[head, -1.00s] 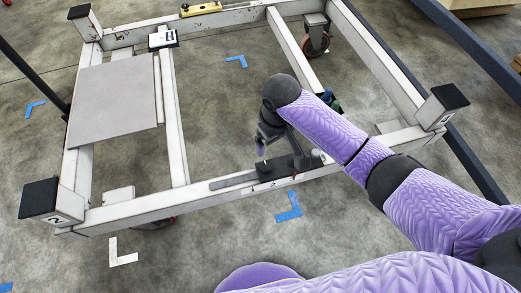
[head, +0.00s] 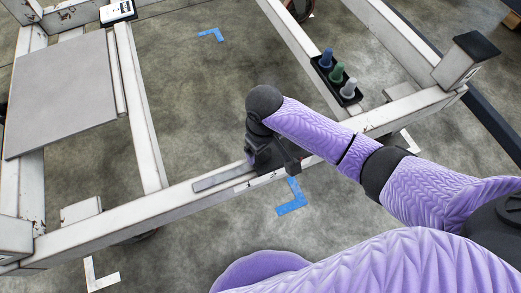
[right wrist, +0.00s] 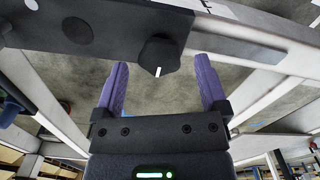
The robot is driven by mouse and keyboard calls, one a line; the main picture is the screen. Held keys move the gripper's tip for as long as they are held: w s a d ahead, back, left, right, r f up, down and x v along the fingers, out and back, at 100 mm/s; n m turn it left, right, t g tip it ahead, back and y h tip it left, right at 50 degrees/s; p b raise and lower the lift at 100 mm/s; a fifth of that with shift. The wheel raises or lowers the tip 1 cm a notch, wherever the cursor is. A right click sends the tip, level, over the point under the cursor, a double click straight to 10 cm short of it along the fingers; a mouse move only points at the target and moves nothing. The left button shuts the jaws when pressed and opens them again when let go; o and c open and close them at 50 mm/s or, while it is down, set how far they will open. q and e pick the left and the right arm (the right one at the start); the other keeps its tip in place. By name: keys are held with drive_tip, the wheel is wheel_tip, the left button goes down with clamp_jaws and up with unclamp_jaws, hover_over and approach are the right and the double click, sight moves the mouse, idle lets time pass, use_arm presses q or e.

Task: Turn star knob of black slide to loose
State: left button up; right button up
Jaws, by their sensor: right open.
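The black slide (right wrist: 110,25) sits on the white trolley frame's near beam; in the head view my right gripper (head: 258,162) covers most of it. Its black star knob (right wrist: 158,53) has a white mark and shows in the right wrist view near the middle. My right gripper's two purple fingers (right wrist: 160,66) are open, one to each side of the knob, with the tips close to it. I cannot tell whether they touch it. In the head view the knob is hidden behind the gripper. My left gripper is in neither view.
A grey rail (head: 222,178) lies along the near beam (head: 110,226). A black holder with blue, green and grey pegs (head: 337,75) stands behind my right arm. A grey panel (head: 62,92) lies at the left. Blue tape (head: 291,197) marks the floor.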

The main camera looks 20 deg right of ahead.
drive_tip(key=shift+f, duration=0.7)
drive_tip(key=shift+r, duration=0.25)
drive_tip(key=shift+c, duration=0.7)
clamp_jaws()
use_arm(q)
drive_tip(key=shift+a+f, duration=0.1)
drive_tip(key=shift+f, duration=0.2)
